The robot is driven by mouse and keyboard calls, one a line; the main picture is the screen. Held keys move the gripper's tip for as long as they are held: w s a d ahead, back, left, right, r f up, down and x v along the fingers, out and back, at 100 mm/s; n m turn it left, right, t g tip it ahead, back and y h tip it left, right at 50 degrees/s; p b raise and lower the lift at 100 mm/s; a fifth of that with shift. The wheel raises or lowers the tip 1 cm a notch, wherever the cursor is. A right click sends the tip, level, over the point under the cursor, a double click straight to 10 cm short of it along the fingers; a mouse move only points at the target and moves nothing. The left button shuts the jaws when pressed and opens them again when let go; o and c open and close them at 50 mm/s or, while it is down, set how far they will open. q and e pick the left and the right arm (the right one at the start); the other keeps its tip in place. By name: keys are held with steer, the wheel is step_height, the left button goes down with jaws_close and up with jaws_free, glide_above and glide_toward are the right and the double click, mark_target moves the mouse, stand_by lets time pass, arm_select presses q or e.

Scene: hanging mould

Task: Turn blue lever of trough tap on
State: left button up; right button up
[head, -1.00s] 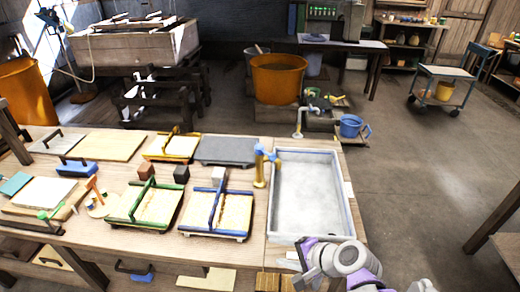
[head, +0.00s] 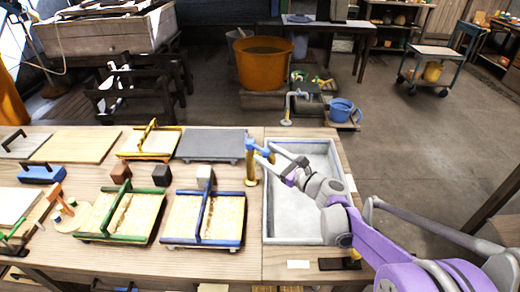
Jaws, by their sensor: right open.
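The trough tap (head: 251,168) is a yellow post at the left edge of the pale, blue-grey rimmed trough (head: 290,236). Its blue lever (head: 257,149) sits at the top of the post. My right gripper (head: 281,162) is open over the trough's far left part, with its fingers pointing left at the tap's top. The fingertips are very close to the lever; I cannot tell whether they touch it. My left gripper is not in view.
Two framed moulds, one with a green bar (head: 120,215) and one with a blue bar (head: 203,220), lie left of the trough. A grey slab (head: 212,144) lies behind them.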

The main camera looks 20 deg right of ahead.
mark_target(260, 149)
steer(key=shift+x, duration=1.85)
jaws_close()
